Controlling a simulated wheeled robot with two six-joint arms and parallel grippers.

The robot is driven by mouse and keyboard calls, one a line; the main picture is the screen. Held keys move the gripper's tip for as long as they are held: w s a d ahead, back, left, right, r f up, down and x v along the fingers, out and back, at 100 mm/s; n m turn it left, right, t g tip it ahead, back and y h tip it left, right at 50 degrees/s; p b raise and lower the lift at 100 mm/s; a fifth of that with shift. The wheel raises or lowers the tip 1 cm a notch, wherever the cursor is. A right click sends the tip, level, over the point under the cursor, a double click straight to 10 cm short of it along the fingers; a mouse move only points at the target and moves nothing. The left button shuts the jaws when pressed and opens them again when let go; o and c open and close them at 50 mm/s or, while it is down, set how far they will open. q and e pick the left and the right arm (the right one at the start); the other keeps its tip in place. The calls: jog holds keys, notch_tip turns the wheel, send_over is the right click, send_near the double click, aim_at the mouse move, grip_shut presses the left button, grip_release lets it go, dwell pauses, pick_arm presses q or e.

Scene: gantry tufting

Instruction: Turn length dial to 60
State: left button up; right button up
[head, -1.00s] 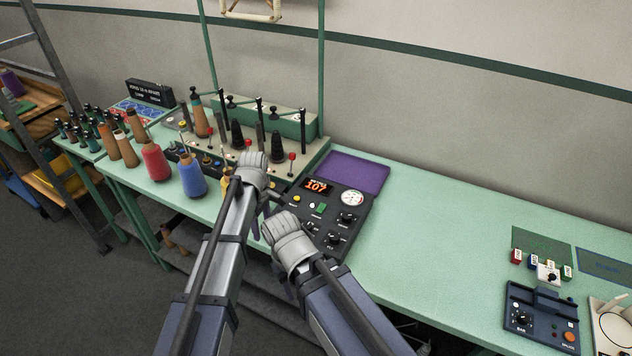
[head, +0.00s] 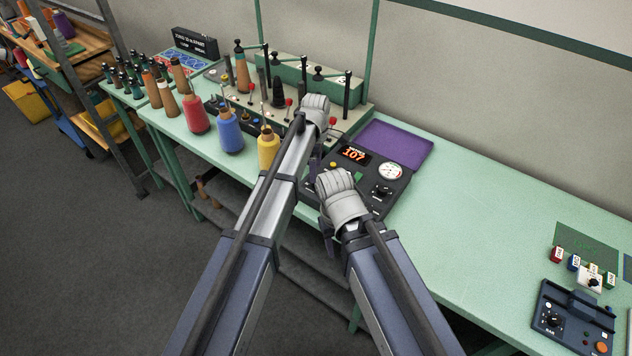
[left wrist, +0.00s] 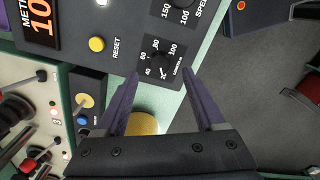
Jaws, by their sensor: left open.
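The dark control console (head: 365,174) stands on the green bench with an orange display (head: 354,154) reading 107. In the left wrist view, the black length dial (left wrist: 162,60) has a printed scale including 40, 60, 80 and 100. Its white mark appears near the low end, but the exact setting is too small to tell. My left gripper (left wrist: 161,73) is open, its purple fingers on either side just short of the dial, with no visible contact. In the head view, the arms hide the dial. My right gripper (head: 326,236) is by the console's front edge; its jaws are unclear.
A yellow reset button (left wrist: 97,44) is close to the dial. Red, blue and yellow (head: 268,150) cones stand along the bench's front edge. A lever panel (head: 240,98) is left of the console.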

pick_arm(q)
notch_tip(320, 180, down, 4)
jog(key=b, duration=0.3)
jog(key=shift+f, duration=0.2)
jog(key=shift+r, duration=0.1)
grip_shut()
